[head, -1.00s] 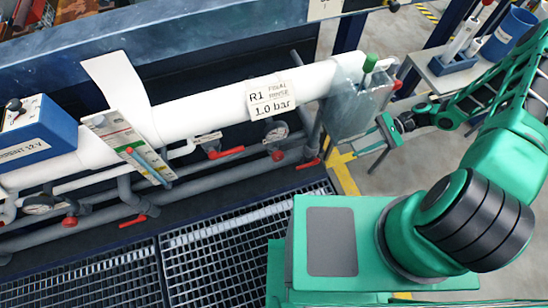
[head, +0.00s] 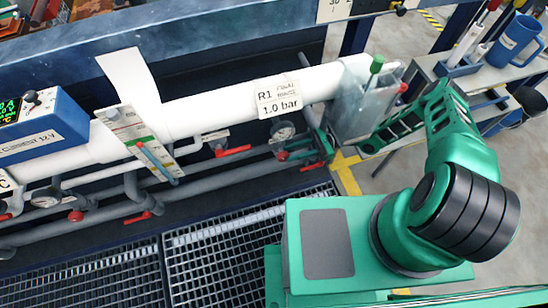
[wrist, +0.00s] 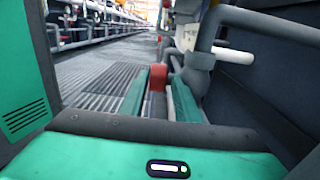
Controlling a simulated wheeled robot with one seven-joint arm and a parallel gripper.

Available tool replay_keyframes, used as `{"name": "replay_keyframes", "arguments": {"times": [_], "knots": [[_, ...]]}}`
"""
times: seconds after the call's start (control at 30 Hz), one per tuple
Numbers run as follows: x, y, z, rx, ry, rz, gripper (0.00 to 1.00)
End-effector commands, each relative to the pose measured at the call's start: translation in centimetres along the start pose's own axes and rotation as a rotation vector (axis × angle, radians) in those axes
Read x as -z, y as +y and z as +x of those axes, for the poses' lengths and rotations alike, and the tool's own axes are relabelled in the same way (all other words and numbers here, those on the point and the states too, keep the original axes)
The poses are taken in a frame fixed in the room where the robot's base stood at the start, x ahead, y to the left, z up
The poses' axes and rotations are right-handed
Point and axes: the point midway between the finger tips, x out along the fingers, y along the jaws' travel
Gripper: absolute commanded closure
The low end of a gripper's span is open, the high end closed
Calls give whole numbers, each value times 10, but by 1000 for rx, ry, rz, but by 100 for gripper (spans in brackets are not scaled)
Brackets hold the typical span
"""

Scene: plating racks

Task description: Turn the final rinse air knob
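The red final rinse air knob (head: 282,155) sits on the grey lower pipe, below a round gauge (head: 283,130) and the "R1 FINAL RINSE 1.0 bar" label (head: 279,96). In the wrist view the red knob (wrist: 158,77) is between the tips of my two green fingers. My gripper (wrist: 160,80) looks open, with a finger on each side of the knob; firm contact cannot be made out. In the head view my gripper (head: 322,146) is partly hidden by pipework and the grey tank end, just right of the knob.
Red lever handles (head: 233,151) and grey pipes run along the rack. The white pipe (head: 200,112) lies above. Metal grating (head: 220,235) covers the floor in front.

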Motion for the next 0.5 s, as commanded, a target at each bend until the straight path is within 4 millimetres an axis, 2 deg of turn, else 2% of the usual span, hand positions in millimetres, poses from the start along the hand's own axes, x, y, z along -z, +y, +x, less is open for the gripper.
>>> {"name": "replay_keyframes", "arguments": {"times": [0.1, 0.3, 0.5], "knots": [[0, 1, 23, -4, -1, 1, 70], [0, 1, 55, -2, -1, 0, 70], [0, 0, 75, 0, 0, -1, 70]]}}
